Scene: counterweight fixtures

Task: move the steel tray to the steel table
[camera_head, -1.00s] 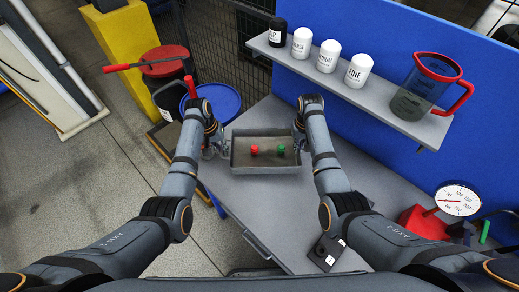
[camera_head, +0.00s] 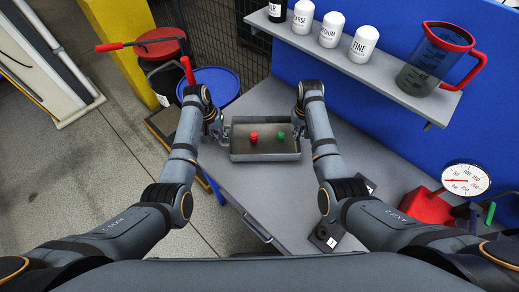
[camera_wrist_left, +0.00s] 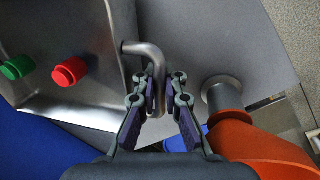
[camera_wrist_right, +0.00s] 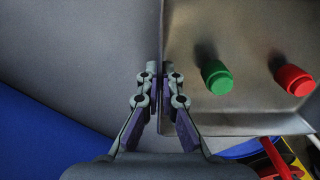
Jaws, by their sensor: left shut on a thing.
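The steel tray (camera_head: 291,154) is at the middle of the head view, over the far left part of a grey metal table (camera_head: 238,187). I cannot tell whether it rests on the table or hangs just above it. It holds a red knobbed piece (camera_head: 254,137) and a green one (camera_head: 280,135). My left gripper (camera_wrist_left: 161,88) is shut on the tray's bent rod handle (camera_wrist_left: 137,47). My right gripper (camera_wrist_right: 160,78) has its fingertips at the tray's opposite wall; the contact is hidden between the fingers.
A shelf (camera_head: 400,92) with labelled bottles and a red-handled jug (camera_head: 433,62) runs along a blue panel. A red-based dial gauge (camera_head: 465,179) stands at right. A blue drum (camera_head: 215,84) is beyond the table's left edge. A dark flat device (camera_head: 325,236) lies near the front.

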